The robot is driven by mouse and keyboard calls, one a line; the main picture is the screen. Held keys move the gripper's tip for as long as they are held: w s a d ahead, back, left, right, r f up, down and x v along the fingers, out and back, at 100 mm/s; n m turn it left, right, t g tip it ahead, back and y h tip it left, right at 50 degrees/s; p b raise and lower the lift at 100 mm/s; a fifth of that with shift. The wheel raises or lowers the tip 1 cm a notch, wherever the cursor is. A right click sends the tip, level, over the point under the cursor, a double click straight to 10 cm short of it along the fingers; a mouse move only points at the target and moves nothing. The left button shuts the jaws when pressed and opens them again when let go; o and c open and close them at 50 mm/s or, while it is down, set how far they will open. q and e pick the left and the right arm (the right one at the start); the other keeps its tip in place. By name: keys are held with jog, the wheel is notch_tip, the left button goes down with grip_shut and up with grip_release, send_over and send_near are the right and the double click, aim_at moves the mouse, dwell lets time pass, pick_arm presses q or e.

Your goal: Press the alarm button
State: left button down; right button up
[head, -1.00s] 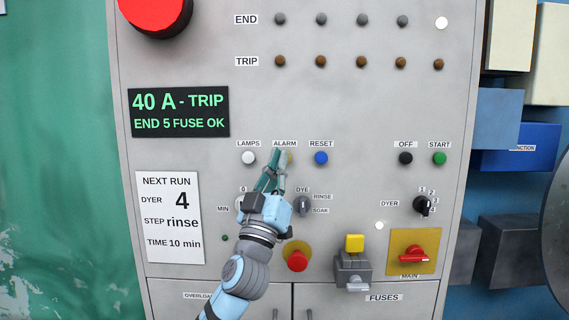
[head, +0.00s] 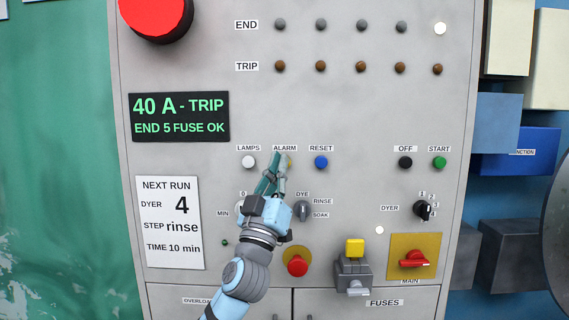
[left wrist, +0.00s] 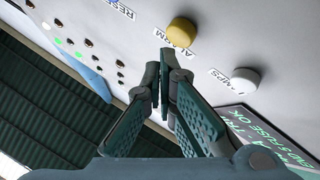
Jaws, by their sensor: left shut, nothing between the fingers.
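The yellow alarm button (left wrist: 182,32) sticks out of the grey panel under the ALARM label. In the head view only a sliver of the alarm button (head: 289,162) shows, as my fingers cover most of it. My left gripper (head: 280,160) is shut and empty, with its fingertips over the button's place in the head view. In the left wrist view the fingertips (left wrist: 160,60) are just short of the yellow button and look apart from it. My right gripper is not in view.
The white lamps button (head: 249,162) and blue reset button (head: 321,162) flank the alarm button. Below are the dye knob (head: 303,210), a red mushroom button (head: 297,265) and a grey block with a yellow top (head: 354,248). A display (head: 179,117) reads "40 A - TRIP".

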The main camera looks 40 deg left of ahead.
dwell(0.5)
pick_arm(q)
jog(key=shift+w+a+b, duration=0.3)
jog(key=shift+w+b, duration=0.05)
jog(key=shift+b, duration=0.05)
jog(key=shift+w+a+b, duration=0.25)
jog(key=shift+w+b, duration=0.05)
jog(key=shift+w, duration=0.05)
dwell(0.7)
dwell(0.4)
jog(key=shift+s+d, duration=0.5)
jog(key=shift+s, duration=0.15)
